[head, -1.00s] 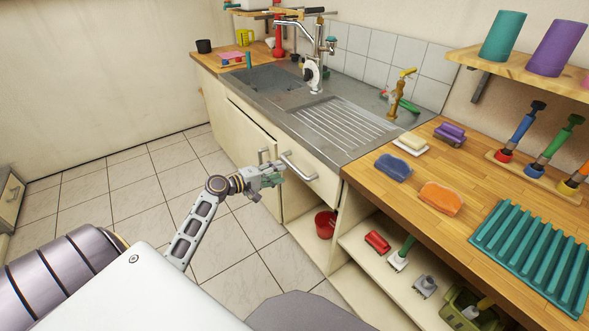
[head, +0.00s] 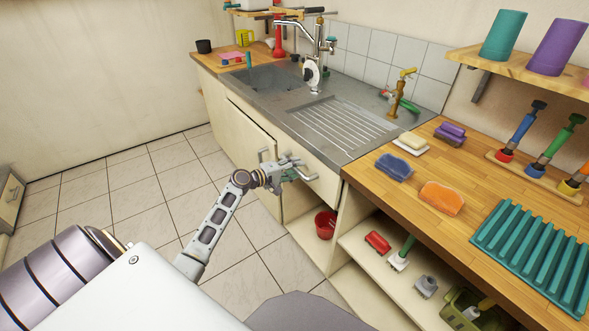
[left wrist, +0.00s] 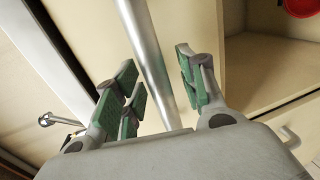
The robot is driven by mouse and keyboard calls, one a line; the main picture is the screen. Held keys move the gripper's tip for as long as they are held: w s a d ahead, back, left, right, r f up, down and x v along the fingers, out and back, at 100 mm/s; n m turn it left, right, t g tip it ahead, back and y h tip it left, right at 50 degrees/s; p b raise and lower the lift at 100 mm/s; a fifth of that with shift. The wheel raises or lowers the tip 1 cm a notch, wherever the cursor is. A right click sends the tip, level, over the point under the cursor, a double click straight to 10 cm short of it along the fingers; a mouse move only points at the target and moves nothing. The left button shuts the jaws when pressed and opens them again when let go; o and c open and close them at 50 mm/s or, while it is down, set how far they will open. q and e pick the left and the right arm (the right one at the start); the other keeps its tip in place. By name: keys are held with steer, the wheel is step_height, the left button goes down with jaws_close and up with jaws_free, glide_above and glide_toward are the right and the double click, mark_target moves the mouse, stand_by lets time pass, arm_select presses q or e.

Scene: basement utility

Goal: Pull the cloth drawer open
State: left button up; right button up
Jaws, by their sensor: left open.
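The cloth drawer (head: 322,186) is a cream front under the sink's draining board, and no gap or inside shows at its top edge. Its silver bar handle (head: 312,176) is partly hidden by my left gripper (head: 292,168) in the head view. In the left wrist view, the handle bar (left wrist: 146,50) runs between the spread green-padded fingers of my left gripper (left wrist: 157,65). The gripper is open, and the pads look apart from the bar on both sides. My right gripper is not in view.
A cupboard door with its own handle (head: 262,157) is just left of the gripper. Below the drawer is an open space with a red bucket (head: 325,224). A wooden counter (head: 410,197) with sponges stands to the right. The tiled floor (head: 140,205) at left is clear.

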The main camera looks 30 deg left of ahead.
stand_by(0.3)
arm_select(q)
jaws_close()
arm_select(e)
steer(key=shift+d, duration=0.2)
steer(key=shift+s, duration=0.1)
